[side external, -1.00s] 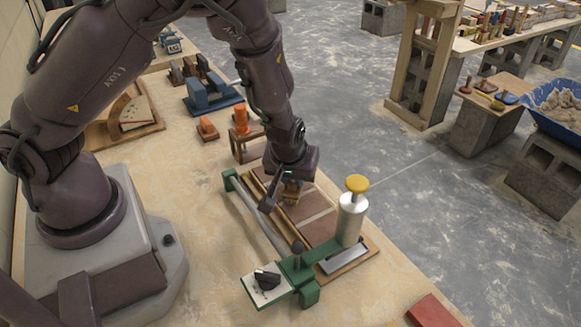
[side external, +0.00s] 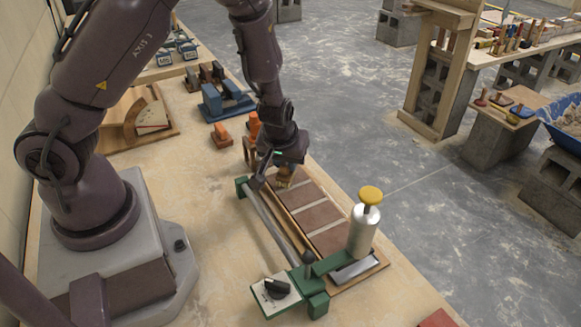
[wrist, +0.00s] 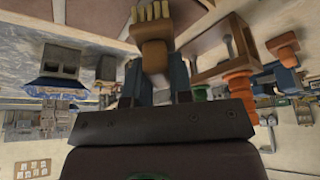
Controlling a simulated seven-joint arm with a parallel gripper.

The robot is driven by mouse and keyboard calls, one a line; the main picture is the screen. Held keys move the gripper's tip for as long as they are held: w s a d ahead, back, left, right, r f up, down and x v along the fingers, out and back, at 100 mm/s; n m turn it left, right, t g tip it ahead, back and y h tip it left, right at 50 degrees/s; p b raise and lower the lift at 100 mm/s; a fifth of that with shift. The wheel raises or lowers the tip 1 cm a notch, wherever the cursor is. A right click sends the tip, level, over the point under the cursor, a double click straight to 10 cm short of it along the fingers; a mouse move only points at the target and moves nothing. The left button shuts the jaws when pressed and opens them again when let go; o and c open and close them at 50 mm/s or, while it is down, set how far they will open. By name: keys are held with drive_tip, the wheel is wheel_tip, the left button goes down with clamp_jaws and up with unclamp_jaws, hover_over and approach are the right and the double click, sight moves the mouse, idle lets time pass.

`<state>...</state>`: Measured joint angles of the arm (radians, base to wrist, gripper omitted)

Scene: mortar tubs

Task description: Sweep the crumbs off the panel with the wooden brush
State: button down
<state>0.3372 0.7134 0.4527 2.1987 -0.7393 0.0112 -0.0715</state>
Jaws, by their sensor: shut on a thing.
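My gripper (side external: 282,168) is shut on the wooden brush (side external: 286,175), over the far end of the panel. In the wrist view the brush (wrist: 153,50) sits between the fingers, its pale bristles pointing up in the picture. The panel (side external: 317,214) is brown tiles with pale joints on a wooden board, beside a green-ended metal rail. I cannot make out crumbs on it at this size. Whether the bristles touch the panel is hidden by my gripper.
A silver cylinder with a yellow knob (side external: 370,195) stands at the panel's near end, by a green fixture with a black dial (side external: 277,288). A small wooden stand and orange pieces (side external: 222,135) lie just beyond. A blue block rack (side external: 226,102) is farther back.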

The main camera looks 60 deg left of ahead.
drive_tip(key=shift+r, duration=3.35)
